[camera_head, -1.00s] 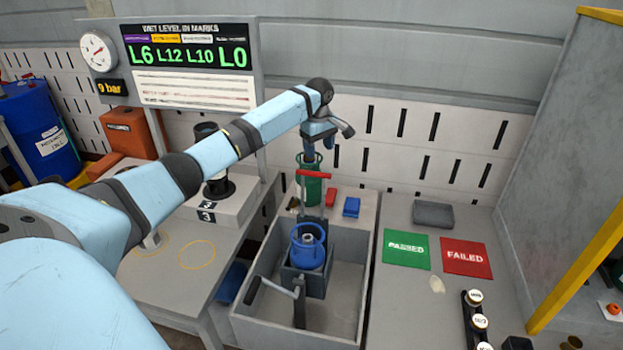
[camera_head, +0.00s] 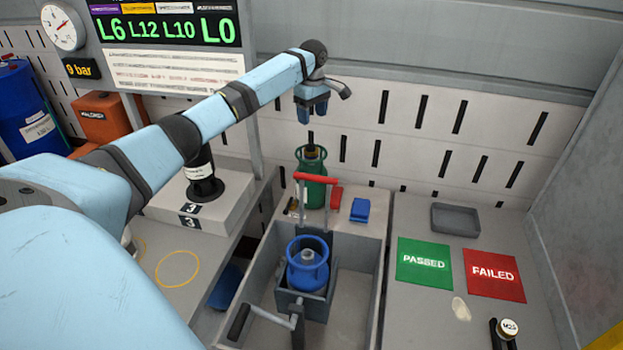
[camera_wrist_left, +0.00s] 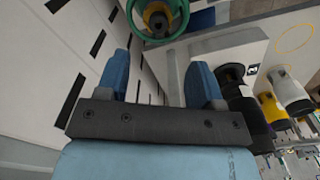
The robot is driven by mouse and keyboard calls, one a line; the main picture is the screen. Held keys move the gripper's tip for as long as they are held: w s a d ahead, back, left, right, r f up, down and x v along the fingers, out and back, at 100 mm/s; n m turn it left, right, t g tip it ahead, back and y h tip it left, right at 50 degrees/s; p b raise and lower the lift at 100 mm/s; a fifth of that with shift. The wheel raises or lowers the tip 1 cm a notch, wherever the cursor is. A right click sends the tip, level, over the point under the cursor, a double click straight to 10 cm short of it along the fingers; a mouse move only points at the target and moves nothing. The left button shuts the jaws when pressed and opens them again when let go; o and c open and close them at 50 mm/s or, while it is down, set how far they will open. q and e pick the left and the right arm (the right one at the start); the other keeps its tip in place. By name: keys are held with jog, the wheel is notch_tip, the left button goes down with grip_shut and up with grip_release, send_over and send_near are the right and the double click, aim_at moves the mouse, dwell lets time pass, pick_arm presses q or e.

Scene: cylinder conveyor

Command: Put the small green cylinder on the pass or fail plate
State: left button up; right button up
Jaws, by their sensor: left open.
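The small green cylinder (camera_head: 313,185) stands upright on the ledge behind the grey tank, with a dark valve on top. In the left wrist view its green collar and brass-coloured valve (camera_wrist_left: 157,18) show at the top edge, beyond the fingers. My left gripper (camera_head: 312,110) is open and empty above the cylinder, fingers pointing down, apart from it. The same gripper (camera_wrist_left: 168,78) shows its two blue fingers spread in the wrist view. The green PASSED plate (camera_head: 424,263) and the red FAILED plate (camera_head: 494,275) lie bare on the right table. My right gripper is not seen.
A blue cylinder (camera_head: 308,270) sits in a holder in the grey tank (camera_head: 350,310), with a red-handled frame (camera_head: 315,178) behind it. A blue block (camera_head: 360,210) lies right of the green cylinder. A grey tray (camera_head: 455,219) stands behind the plates.

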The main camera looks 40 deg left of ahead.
pick_arm(q)
send_over(311, 145)
jog(key=f, duration=0.6)
jog(key=shift+s+d+f, duration=0.15)
jog(key=shift+d+f, duration=0.05)
jog(key=shift+d, duration=0.15)
jog(key=f, duration=0.5)
jog(key=shift+a+f, duration=0.15)
jog(key=shift+a, duration=0.15)
grip_shut()
jog(key=shift+r, duration=0.2)
